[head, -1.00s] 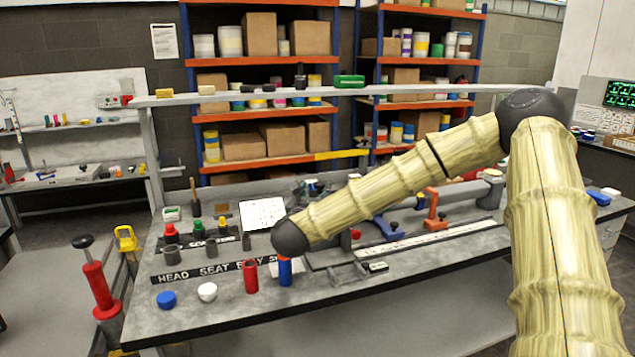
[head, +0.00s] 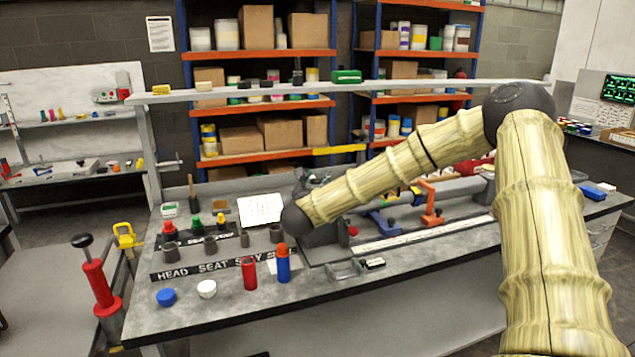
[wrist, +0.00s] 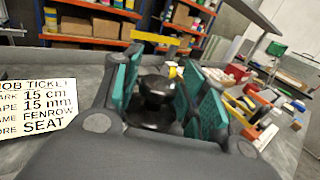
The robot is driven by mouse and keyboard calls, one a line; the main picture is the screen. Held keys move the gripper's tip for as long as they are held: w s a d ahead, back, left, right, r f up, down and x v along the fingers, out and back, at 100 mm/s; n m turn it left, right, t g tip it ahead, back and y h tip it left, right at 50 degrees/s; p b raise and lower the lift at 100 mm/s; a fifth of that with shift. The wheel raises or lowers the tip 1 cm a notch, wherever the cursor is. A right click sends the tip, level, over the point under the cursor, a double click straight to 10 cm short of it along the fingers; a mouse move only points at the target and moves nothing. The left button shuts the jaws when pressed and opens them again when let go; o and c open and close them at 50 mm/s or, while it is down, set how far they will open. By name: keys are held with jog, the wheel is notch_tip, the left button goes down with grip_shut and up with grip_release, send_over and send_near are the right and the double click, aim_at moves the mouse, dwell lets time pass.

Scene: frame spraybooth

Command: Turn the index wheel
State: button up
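In the wrist view a black round knob (wrist: 158,92), which looks like the index wheel, stands upright between the teal pads of my gripper (wrist: 163,65). The pads are apart, one on each side of it; I cannot tell whether they touch it. In the head view my dark wrist ball (head: 296,219) is over the bench, in front of the dark fixture, and it hides the knob. A job ticket (wrist: 45,98) lies left of the gripper; its visible text includes 15 cm, 15 mm, FENROW and SEAT.
Red (head: 249,273) and blue (head: 283,266) cylinders stand on the bench's front part, with blue (head: 166,297) and white (head: 207,289) caps to their left. A long rail with blue and orange clamps (head: 431,206) lies right.

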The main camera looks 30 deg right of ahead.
jog(key=c, duration=0.5)
jog(key=shift+c, duration=0.2)
jog(key=shift+f+n+t+y+b, duration=0.15)
jog(key=shift+n+t+y+b, duration=0.25)
jog(key=shift+y+b, duration=0.15)
jog(key=shift+f+n+t+y+b, duration=0.1)
jog(key=shift+n+t+y+b, duration=0.7)
jog(key=shift+b, duration=0.35)
jog(key=n+t+y+b, duration=0.1)
jog(key=y, duration=0.1)
jog(key=n+t+y+b, duration=0.1)
jog(key=n+y+b, duration=0.1)
jog(key=y, duration=0.1)
jog(key=shift+d, duration=0.1)
jog(key=n+y+b, duration=0.2)
jog(key=y, duration=0.2)
jog(key=n+y+b, duration=0.3)
jog(key=y, duration=0.1)
jog(key=shift+n+t+b, duration=0.3)
jog(key=shift+b, duration=0.05)
jog(key=shift+r+n+g+y+b, duration=0.15)
jog(key=shift+n+g+y+b, duration=0.3)
jog(key=shift+n+y, duration=0.7)
jog(key=shift+r+n+g+y+b, duration=0.1)
jog(key=shift+n+g+y+b, duration=0.35)
jog(key=shift+y, duration=1.15)
jog(key=shift+n+g+y, duration=0.3)
jog(key=shift+n+y, duration=0.1)
jog(key=shift+n, duration=0.1)
